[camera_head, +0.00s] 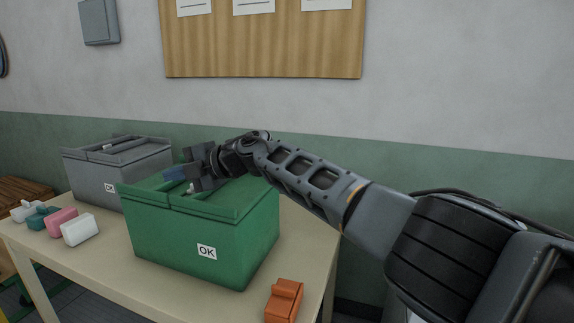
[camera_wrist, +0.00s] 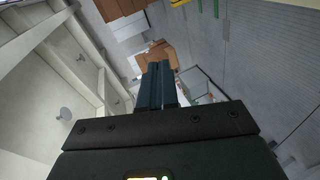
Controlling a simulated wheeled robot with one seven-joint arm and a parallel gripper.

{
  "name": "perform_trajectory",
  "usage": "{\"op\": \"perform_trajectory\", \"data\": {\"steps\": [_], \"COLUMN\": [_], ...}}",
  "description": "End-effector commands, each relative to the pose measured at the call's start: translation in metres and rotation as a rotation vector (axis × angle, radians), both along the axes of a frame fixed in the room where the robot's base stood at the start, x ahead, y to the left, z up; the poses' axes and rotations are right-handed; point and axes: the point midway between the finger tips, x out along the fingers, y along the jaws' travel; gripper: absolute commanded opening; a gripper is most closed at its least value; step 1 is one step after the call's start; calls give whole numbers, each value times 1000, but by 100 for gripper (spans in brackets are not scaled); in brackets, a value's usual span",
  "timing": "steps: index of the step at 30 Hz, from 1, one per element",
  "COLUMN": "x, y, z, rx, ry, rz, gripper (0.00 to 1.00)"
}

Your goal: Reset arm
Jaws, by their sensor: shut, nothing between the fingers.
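My gripper (camera_head: 172,174) is at the end of my arm, above or just behind the top of the green box (camera_head: 190,240), pointing left. Its two dark blue fingers are together with nothing between them, and they also show closed in the wrist view (camera_wrist: 159,68). The green box has an "OK" label on its front and a lid-like top with a slot. A grey box (camera_head: 125,185) with an "OK" label stands behind it to the left. I cannot tell whether the fingers touch the green box.
On the table (camera_head: 90,255) lie an orange block (camera_head: 284,300) at front right, and white (camera_head: 78,230), pink (camera_head: 61,221) and teal (camera_head: 42,217) pieces at left. A wall with a wooden board (camera_head: 265,45) is behind. The wrist view shows a tilted room with brown boxes (camera_wrist: 120,8).

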Motion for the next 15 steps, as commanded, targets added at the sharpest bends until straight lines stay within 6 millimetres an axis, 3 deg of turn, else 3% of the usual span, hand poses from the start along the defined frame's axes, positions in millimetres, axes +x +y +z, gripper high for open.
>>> {"op": "perform_trajectory", "data": {"steps": [8, 15], "x": [-57, -129], "y": [23, 30], "z": [-61, -113], "rx": [174, 423], "ry": [134, 308], "rz": [39, 26], "gripper": [0, 0]}}
